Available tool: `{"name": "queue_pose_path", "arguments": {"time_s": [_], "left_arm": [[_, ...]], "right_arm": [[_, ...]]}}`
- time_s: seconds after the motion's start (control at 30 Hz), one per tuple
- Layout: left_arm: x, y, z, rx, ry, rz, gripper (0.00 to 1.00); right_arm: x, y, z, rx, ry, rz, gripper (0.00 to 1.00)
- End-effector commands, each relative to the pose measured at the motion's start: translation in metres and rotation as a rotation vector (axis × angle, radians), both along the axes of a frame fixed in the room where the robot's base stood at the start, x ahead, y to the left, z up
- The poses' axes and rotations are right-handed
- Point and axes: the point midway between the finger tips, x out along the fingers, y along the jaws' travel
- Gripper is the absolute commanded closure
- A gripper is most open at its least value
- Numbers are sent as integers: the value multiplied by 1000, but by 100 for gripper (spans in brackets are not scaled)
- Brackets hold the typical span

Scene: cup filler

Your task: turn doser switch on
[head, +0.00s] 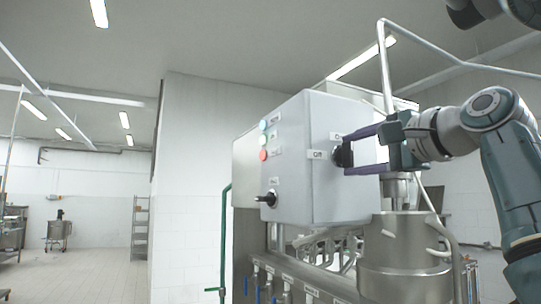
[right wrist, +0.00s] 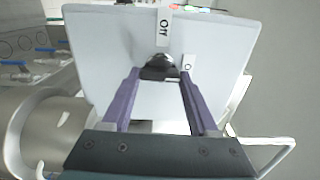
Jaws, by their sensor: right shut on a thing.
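The doser switch is a black rotary knob (head: 343,155) on the right side face of the grey control box (head: 325,190), beside an "Off" label and a partly hidden "O..." label. My right gripper (head: 350,154) reaches in from the right and is shut on this knob, one purple finger above it and one below. In the right wrist view the knob (right wrist: 160,67) sits between the tips of my right gripper (right wrist: 160,75), with the "Off" label above it. Which way the knob points is hard to tell. My left gripper is not in view.
The box front has several coloured buttons (head: 263,140) and another black knob (head: 268,198). A steel vessel (head: 405,262) stands below my right gripper. Pipes and blue-handled valves run under the box. Open floor (head: 95,275) lies at the left.

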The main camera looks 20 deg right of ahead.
Motion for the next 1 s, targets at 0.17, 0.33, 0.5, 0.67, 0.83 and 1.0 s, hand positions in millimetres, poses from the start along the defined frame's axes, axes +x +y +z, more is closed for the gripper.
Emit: {"name": "queue_pose_path", "arguments": {"time_s": [0.17,0.33,0.5,0.67,0.83,1.0], "left_arm": [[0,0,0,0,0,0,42],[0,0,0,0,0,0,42],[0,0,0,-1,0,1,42],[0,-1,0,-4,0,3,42],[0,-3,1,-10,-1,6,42],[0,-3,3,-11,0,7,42]], "right_arm": [[1,0,-2,4,6,1,33],[0,0,-1,2,3,1,14],[0,0,0,1,2,1,10],[-2,0,0,0,0,0,10],[-21,-3,0,-1,0,-3,10],[-54,-5,0,-2,1,-2,10]]}}
